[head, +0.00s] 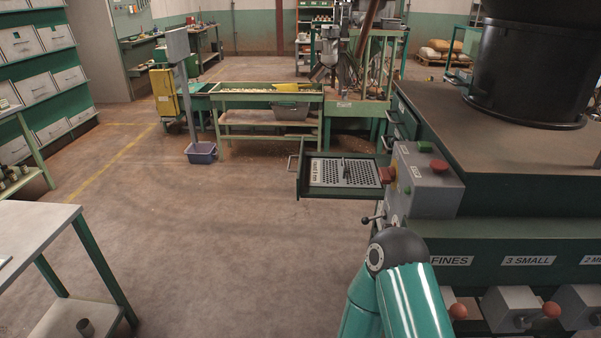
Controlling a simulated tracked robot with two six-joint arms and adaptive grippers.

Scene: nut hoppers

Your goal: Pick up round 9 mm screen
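A pale perforated screen (344,172) lies flat in an open green drawer (303,188) that sticks out to the left from the machine. A label with dark marks runs along the screen's left side; it is too small to read for certain, so I cannot confirm the 9 mm size. A small dark upright part stands near the screen's middle. A reddish-brown piece shows at its right end. One of my teal arms bends at its dark elbow below the drawer, well apart from the screen. Neither of my grippers shows.
The machine (520,160) fills the right side, with a grey control box (428,180) beside the drawer and orange-knobbed chutes below. A pale table (35,235) stands at the left. A green workbench (265,97) is behind. The floor between is clear.

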